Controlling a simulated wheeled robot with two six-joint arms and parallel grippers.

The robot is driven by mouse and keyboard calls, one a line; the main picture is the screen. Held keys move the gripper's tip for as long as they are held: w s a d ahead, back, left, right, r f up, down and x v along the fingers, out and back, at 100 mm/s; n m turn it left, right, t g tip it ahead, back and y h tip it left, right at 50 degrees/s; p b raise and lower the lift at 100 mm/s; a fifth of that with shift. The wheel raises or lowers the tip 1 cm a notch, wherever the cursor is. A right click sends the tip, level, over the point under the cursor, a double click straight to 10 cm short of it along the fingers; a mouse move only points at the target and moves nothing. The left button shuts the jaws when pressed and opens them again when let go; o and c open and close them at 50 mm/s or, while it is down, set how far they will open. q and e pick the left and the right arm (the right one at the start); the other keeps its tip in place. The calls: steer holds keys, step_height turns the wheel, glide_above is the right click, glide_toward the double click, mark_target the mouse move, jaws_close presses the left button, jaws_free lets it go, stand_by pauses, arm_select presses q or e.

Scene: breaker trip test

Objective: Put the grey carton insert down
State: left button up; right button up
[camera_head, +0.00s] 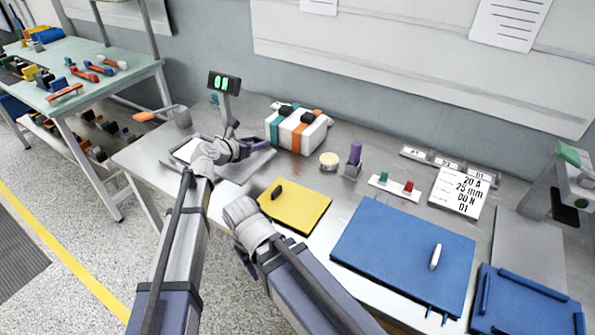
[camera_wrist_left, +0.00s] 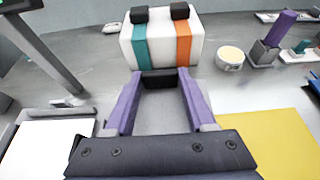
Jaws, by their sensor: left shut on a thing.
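My left gripper (camera_head: 258,143) is over the steel bench, left of the white carton. In the left wrist view its purple fingers (camera_wrist_left: 160,82) are shut on a small dark block (camera_wrist_left: 160,79). A flat grey piece (camera_wrist_left: 165,115) shows between the fingers, and in the head view it lies under the gripper (camera_head: 256,162). It appears to be the grey carton insert with the dark block as its grip. I cannot tell whether it touches the bench.
The white carton (camera_head: 309,134) with teal and orange bands stands just beyond the gripper. A display post (camera_head: 224,82) and a white-topped scale (camera_head: 187,149) are left. A yellow pad (camera_head: 300,212), a round tub (camera_head: 329,161) and a blue panel (camera_head: 395,250) are right.

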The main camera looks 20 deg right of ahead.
arm_select(q)
steer(key=b, duration=0.6)
glide_above(260, 174)
steer(key=shift+f, duration=3.15)
steer(key=shift+f, duration=0.1)
step_height(260, 174, down, 4)
steer(key=b, duration=0.3)
steer(key=shift+r+b, duration=0.25)
steer(key=shift+b, duration=0.15)
steer(key=shift+f, duration=0.15)
steer(key=o, duration=1.3)
steer(key=shift+o, duration=0.2)
